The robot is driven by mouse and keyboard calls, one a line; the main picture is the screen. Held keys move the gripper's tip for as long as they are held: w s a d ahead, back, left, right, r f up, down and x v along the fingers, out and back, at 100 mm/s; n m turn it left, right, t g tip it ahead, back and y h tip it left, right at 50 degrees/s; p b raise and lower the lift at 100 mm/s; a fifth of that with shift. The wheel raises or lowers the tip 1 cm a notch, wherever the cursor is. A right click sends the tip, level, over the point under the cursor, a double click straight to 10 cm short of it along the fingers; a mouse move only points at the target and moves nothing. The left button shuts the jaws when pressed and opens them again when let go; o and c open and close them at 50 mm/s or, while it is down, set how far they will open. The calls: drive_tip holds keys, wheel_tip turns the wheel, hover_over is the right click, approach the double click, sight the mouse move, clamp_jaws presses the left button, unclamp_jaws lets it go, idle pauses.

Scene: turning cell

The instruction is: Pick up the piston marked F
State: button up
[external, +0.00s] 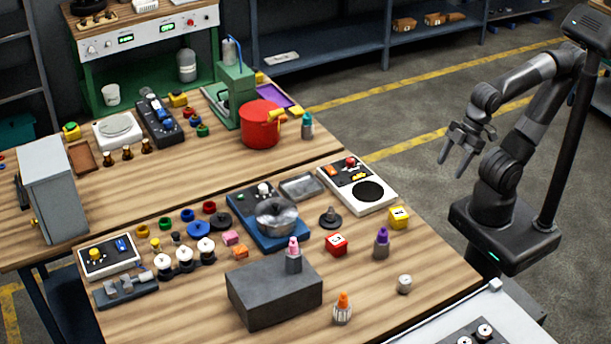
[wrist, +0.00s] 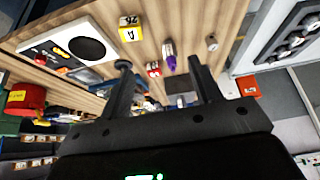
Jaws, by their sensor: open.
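My gripper (external: 451,167) is open and empty. It hangs in the air right of the wooden table, clear of its objects. In the wrist view its two fingers (wrist: 160,66) stand apart with nothing between them. A small silver cylinder (external: 404,284), possibly a piston, stands near the table's right edge; it also shows in the wrist view (wrist: 212,42). Round metal pieces (external: 484,331) with pale tops sit in a grey tray at the lower right; several show in the wrist view (wrist: 296,38). I cannot read an F on any piece.
A yellow cube (external: 399,217), a red cube (external: 336,244) and a purple-topped bottle (external: 381,243) stand near the table's right side. A grey block (external: 273,296) and an orange-tipped bottle (external: 342,308) are at the front.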

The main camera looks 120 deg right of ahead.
drive_tip(key=m+g, duration=0.2)
drive_tip(key=g, duration=0.4)
hover_over(405, 279)
drive_tip(key=f, duration=1)
drive_tip(key=shift+s+d+f, duration=0.2)
drive_tip(key=shift+s+d, duration=0.05)
drive_tip(key=shift+d, duration=0.05)
wheel_tip(405, 279, down, 5)
drive_tip(key=shift+f, duration=0.1)
drive_tip(key=shift+w+a+f, duration=0.15)
drive_tip(key=shift+a+f, duration=0.05)
drive_tip(key=shift+f, duration=1.1)
drive_tip(key=shift+w+a+f, duration=0.1)
drive_tip(key=shift+a+f, duration=0.05)
drive_tip(key=shift+f, duration=1.1)
drive_tip(key=shift+c, duration=0.6)
